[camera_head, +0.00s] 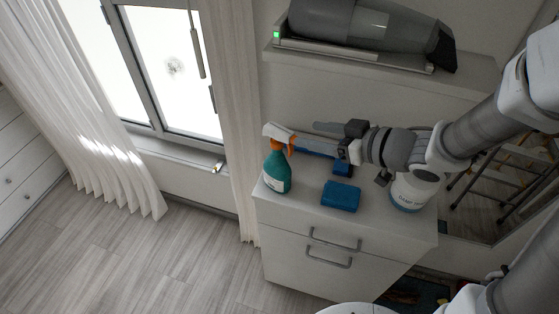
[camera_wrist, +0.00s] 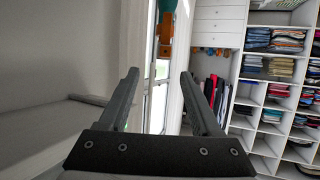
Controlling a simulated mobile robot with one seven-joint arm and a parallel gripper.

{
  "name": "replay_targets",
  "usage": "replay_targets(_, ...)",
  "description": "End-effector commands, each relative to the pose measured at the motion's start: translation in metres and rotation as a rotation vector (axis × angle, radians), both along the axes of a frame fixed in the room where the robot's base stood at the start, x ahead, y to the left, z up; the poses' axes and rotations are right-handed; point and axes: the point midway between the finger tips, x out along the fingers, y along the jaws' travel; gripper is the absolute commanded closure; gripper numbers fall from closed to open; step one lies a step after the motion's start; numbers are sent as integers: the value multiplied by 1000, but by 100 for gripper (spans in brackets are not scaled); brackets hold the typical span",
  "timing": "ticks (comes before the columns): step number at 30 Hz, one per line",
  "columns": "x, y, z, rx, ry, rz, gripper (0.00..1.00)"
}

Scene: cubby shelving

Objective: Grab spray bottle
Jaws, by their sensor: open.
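The spray bottle (camera_head: 277,172) stands upright on the left end of the white cabinet top, with a teal body, a pale label and an orange and white spray head. In the wrist view the spray bottle (camera_wrist: 164,22) shows upside down at the top edge, partly cut off, in line with the gap between the fingers. My gripper (camera_head: 304,134) is open and level with the spray head, just to its right. In the wrist view my gripper (camera_wrist: 160,74) has nothing held between its fingers. Whether a finger touches the spray head cannot be told.
A blue block (camera_head: 340,196) lies on the cabinet top (camera_head: 300,203), with another blue item (camera_head: 343,168) behind it. A white tub (camera_head: 414,190) stands at right below my arm. A grey handheld vacuum (camera_head: 370,27) rests on the shelf above. A curtain (camera_head: 232,110) hangs left of the cabinet.

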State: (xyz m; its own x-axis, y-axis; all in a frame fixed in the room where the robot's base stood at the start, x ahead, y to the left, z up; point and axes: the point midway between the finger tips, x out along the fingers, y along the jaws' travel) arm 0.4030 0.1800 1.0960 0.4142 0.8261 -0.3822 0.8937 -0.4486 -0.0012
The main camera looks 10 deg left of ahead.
Motion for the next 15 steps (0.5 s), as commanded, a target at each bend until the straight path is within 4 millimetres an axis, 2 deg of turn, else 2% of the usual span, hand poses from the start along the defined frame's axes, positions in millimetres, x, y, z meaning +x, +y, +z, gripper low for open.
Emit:
replay_targets(1,4,11,-8,1,3,5,35)
replay_targets(6,17,36,-18,0,1,2,35)
replay_targets(15,25,56,-28,0,0,2,35)
